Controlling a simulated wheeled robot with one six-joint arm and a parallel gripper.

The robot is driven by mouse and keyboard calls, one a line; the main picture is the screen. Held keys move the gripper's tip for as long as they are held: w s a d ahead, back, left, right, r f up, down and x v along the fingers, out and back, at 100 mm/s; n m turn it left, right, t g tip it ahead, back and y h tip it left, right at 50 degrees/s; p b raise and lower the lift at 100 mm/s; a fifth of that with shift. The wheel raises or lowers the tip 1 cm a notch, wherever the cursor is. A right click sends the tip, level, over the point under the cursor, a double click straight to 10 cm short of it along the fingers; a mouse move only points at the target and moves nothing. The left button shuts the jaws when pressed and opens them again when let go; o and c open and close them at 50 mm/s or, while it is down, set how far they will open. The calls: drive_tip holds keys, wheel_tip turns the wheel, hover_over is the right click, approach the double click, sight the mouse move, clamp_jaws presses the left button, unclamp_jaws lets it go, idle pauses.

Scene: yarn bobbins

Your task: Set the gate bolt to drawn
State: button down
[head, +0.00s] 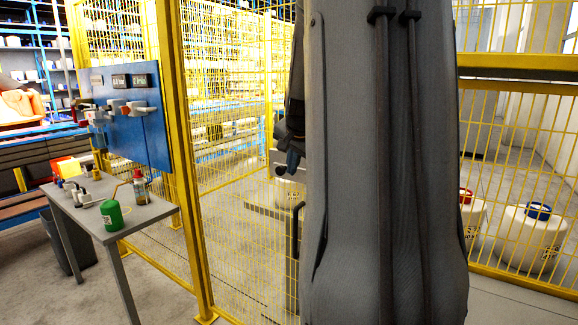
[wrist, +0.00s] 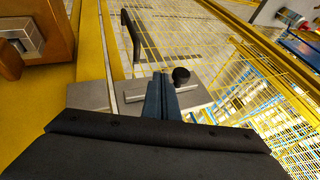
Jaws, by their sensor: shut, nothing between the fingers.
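The gate bolt (wrist: 137,97) shows in the wrist view as a pale rod across a grey plate (wrist: 195,98), with a round black knob (wrist: 181,76) standing up from it. My gripper (wrist: 160,76) is shut and empty. Its dark blue fingers cross in front of the rod, with the tips just left of the knob. I cannot tell whether they touch it. The fingers hide the middle of the rod, so the bolt's position is unclear. In the head view my gripper (head: 287,165) shows partly beside my arm, which hides much of the gate.
A black pull handle (wrist: 130,36) stands beyond the bolt. A brown box with a grey fitting (wrist: 22,40) is at left. Yellow mesh fencing (head: 230,150) surrounds the area. A grey table (head: 150,209) with bottles stands at left; white drums (head: 530,240) stand at right.

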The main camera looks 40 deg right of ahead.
drive_tip(key=s+b+v, duration=0.1)
drive_tip(key=b+v, duration=0.1)
drive_tip(key=v, duration=0.9)
drive_tip(key=shift+d+f, duration=0.25)
drive_tip(key=shift+d, duration=0.1)
drive_tip(key=shift+s, duration=0.15)
drive_tip(key=w+a+f+n+g+y, duration=0.25)
drive_tip(key=a+f+n, duration=0.45)
drive_tip(key=a+f, duration=0.95)
drive_tip(key=s+a+f+n+g, duration=0.1)
drive_tip(key=s+a+f+n, duration=0.3)
drive_tip(key=a, duration=0.5)
drive_tip(key=s+a+f+n+g+y, duration=0.1)
drive_tip(key=s+a+f+n, duration=0.3)
drive_tip(key=s+a+f, duration=0.3)
drive_tip(key=a+f, duration=0.1)
drive_tip(key=a, duration=0.2)
drive_tip(key=shift+s+a+f+n, duration=0.2)
drive_tip(key=shift+s+f+n, duration=0.1)
drive_tip(key=shift+n, duration=0.1)
drive_tip(key=c, duration=2.5)
unclamp_jaws()
drive_tip(key=shift+r+y, duration=0.1)
drive_tip(key=shift+y, duration=0.15)
